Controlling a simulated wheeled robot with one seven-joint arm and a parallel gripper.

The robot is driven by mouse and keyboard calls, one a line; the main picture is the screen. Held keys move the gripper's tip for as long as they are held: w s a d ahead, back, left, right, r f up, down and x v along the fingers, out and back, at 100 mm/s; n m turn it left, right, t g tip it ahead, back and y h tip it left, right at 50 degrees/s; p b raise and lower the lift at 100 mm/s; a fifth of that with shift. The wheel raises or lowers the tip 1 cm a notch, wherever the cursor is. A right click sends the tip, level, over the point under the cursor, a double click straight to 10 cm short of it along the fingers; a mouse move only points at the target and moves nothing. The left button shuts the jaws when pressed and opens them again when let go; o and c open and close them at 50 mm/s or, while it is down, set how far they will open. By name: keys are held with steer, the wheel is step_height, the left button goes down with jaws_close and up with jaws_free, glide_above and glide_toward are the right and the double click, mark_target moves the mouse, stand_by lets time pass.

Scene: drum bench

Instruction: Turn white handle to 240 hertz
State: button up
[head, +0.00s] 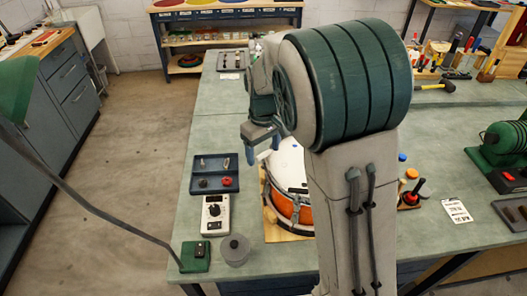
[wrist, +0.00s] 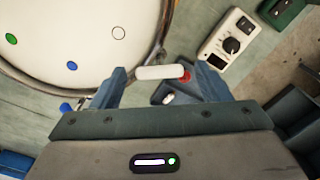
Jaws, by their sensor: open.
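The white handle (wrist: 160,72) is a short rounded bar. In the wrist view it lies crosswise between the two fingers of my gripper (wrist: 158,84), near the drum's rim. The fingers are apart; whether either one touches the handle, I cannot tell. The drum (head: 305,215) has an orange shell and a white head (wrist: 85,30) with green and blue dots and a small circle. In the head view my gripper (head: 262,140) is over the drum's far left side, and my arm hides much of the drum. A white box with a black knob (head: 214,212) and small display also shows in the wrist view (wrist: 231,46); its reading is illegible.
A dark tray (head: 214,188) with small parts, one red, lies left of the drum. A grey round container (head: 235,250) and a green box (head: 195,256) stand at the front left. Coloured caps and a red-based tool (head: 411,195) are right of my arm.

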steer(key=shift+f, duration=0.85)
steer(key=c, duration=1)
steer(key=shift+o, duration=0.2)
steer(key=shift+m, duration=2.7)
steer(key=o, duration=1)
steer(key=shift+c, duration=0.2)
